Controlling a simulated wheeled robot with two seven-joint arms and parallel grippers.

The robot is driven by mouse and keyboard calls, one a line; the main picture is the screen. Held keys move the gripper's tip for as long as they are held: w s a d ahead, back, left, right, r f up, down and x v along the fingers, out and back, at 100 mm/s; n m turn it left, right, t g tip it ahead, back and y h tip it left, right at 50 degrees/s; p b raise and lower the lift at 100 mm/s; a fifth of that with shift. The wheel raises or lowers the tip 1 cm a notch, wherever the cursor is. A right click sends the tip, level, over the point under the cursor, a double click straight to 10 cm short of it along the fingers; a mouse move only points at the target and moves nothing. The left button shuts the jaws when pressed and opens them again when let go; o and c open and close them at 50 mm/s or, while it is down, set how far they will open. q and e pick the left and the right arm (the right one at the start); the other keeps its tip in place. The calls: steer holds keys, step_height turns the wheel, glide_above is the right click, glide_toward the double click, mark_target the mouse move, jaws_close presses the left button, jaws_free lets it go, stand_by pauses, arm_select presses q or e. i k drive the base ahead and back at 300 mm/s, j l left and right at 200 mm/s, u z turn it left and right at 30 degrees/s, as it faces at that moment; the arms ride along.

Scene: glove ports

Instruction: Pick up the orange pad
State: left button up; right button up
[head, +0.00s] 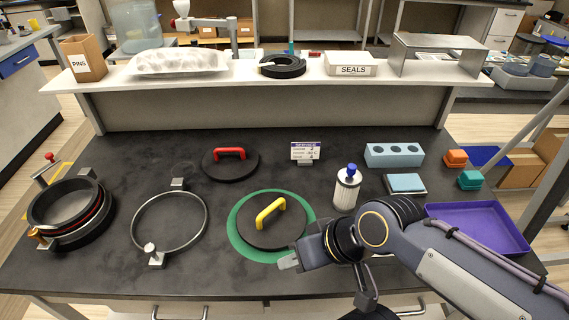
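The orange pad (456,158) is a small blocky piece lying on the dark bench at the right, just behind a similar teal piece (470,179). My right gripper (289,262) is low at the front middle of the bench, beside the front right edge of a green ring. It is far to the left of the orange pad and in front of it. Its fingers are mostly hidden by its own body, so I cannot tell whether they are open. My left gripper is out of view.
A black disc with a yellow handle (270,212) sits inside the green ring (236,236). A white-bodied cartridge (346,190), a blue block with holes (393,155), a blue-topped pad (405,183) and a purple tray (486,232) lie between or near my arm and the orange pad.

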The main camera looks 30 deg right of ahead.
mark_target(455, 158)
steer(key=z, duration=2.4)
steer(key=u, duration=2.6)
steer(key=z, duration=2.55)
steer(key=l, duration=0.25)
steer(key=i+z, duration=0.05)
